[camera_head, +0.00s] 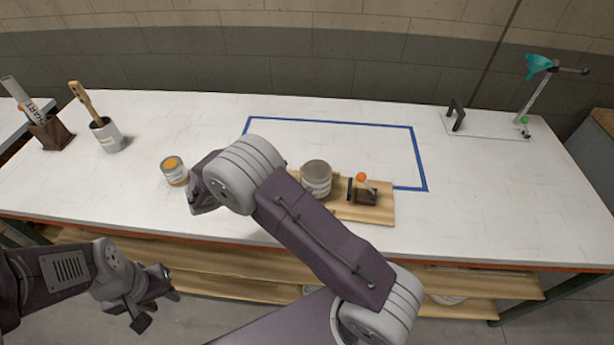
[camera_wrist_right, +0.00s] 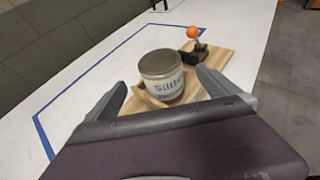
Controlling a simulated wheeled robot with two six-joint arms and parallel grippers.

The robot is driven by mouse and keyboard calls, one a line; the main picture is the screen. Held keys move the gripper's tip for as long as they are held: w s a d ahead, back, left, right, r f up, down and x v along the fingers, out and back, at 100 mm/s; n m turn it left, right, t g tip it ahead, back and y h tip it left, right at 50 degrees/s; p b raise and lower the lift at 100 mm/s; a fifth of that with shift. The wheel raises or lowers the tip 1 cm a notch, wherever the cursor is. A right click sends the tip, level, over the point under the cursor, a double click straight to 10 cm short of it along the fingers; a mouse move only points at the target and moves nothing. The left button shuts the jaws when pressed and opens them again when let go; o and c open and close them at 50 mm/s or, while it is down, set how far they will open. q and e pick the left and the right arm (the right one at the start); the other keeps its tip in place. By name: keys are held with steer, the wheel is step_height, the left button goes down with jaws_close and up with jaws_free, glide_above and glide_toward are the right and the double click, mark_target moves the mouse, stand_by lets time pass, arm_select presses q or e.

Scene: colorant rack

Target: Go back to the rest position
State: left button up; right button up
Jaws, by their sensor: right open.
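My right gripper (camera_wrist_right: 160,88) is open and empty in the right wrist view, its fingers spread in front of a grey-topped can (camera_wrist_right: 162,75) with a printed label. The can also stands upright on a wooden board (camera_head: 375,213) in the head view (camera_head: 316,180). I cannot tell the exact gap between fingers and can. In the head view my right arm crosses the table's front and mostly hides that gripper. My left gripper (camera_head: 155,300) hangs low in front of the table edge at the left, with its fingers apart and nothing between them.
A dark block with an orange ball (camera_head: 361,177) stands on the board. A small can with orange contents (camera_head: 174,171), a brush pot (camera_head: 108,136) and a brown holder (camera_head: 50,133) stand at left. A stand (camera_head: 537,90) is at back right. The blue-taped area (camera_head: 413,150) is mostly clear.

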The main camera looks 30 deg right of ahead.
steer(key=shift+v, duration=1.05)
